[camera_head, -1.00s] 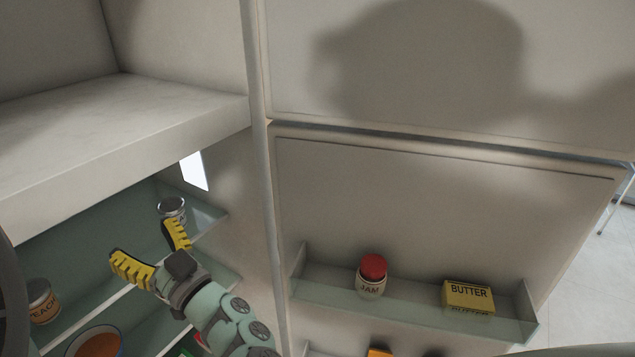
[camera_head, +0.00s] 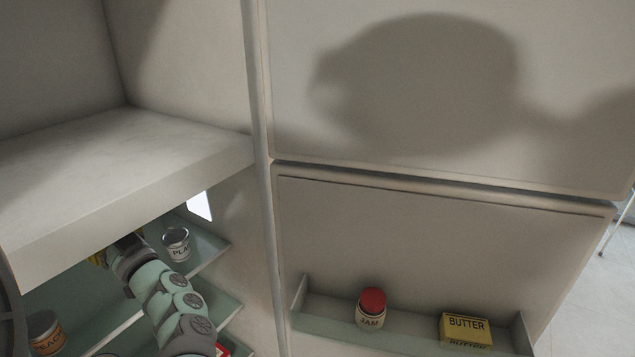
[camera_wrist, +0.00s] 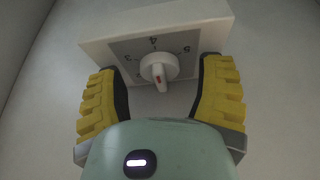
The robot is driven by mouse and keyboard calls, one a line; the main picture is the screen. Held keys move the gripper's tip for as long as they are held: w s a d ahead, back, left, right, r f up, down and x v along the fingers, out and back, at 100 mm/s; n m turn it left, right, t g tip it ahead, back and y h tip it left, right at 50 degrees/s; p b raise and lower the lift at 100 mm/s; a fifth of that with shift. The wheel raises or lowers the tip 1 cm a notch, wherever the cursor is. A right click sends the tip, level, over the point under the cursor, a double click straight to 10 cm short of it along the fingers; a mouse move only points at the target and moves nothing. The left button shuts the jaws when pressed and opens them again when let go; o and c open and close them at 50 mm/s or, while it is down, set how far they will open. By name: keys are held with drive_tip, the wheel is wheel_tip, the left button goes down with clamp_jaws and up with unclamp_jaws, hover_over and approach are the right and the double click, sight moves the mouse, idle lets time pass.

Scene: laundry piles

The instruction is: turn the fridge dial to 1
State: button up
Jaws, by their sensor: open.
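The fridge dial (camera_wrist: 158,68) is a round white knob with a red mark on its grip, which points down and slightly right in the wrist view. It sits on a grey plate (camera_wrist: 125,48) on a white box, with the numbers 4 and 5 readable and others partly hidden or hard to read. My gripper (camera_wrist: 160,88) is open, with one yellow ribbed finger on each side of the dial and a gap to it. In the head view my gripper (camera_head: 102,257) is mostly hidden under the white compartment's edge, and the dial is not visible there.
A can (camera_head: 177,243) stands on the shelf right of my gripper. A peach can (camera_head: 46,333) is at lower left. The fridge door (camera_head: 400,235) stands open at right, its shelf holding a jam jar (camera_head: 371,309) and butter (camera_head: 465,328). The white compartment (camera_head: 120,190) overhangs the shelves.

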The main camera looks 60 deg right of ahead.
drive_tip(key=shift+o, duration=0.4)
clamp_jaws()
idle(0.4)
